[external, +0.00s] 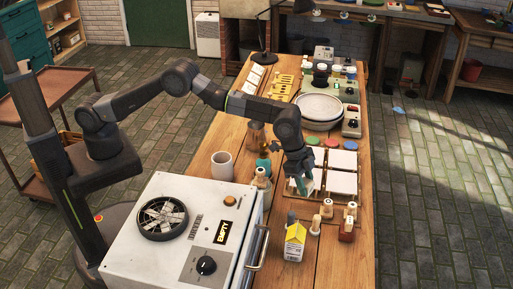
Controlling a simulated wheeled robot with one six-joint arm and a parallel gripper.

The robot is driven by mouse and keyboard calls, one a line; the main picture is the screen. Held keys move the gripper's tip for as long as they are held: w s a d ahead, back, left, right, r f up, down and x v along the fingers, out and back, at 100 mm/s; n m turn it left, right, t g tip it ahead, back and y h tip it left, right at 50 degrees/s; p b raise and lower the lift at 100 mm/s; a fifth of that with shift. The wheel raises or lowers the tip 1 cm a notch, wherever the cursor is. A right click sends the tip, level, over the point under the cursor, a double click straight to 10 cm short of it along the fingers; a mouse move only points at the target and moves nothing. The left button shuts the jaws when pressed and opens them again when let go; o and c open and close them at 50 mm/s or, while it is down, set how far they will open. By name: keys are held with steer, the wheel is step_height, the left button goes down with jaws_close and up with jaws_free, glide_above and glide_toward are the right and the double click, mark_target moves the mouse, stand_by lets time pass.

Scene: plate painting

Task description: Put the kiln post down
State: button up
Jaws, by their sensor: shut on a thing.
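My gripper (302,184) points down over the left edge of a tray of white square tiles (342,182), in the middle of the wooden table. It is shut on the kiln post, which is small and mostly hidden. Only a small greenish patch shows between the fingers, so I cannot tell the post's shape or whether its foot touches anything below.
A white kiln-like box (185,230) with a front handle stands at the near left. A grey cup (222,166), a yellow carton (295,241) and wooden stamps (347,227) stand nearby. Stacked plates (320,107) lie behind. Bare wood (345,265) is free at the near right.

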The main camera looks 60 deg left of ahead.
mark_target(306, 213)
step_height(306, 213, down, 9)
steer(key=shift+f+p, duration=0.1)
steer(key=shift+p, duration=0.4)
steer(key=shift+f, duration=0.2)
steer(key=o, duration=1.1)
steer(key=shift+r, duration=0.1)
steer(key=shift+o, duration=0.2)
steer(key=shift+a+r, duration=0.1)
steer(key=shift+r, duration=0.3)
steer(key=b+v, duration=0.1)
steer(key=v, duration=1)
steer(key=shift+r, duration=0.25)
steer(key=shift+a, duration=0.1)
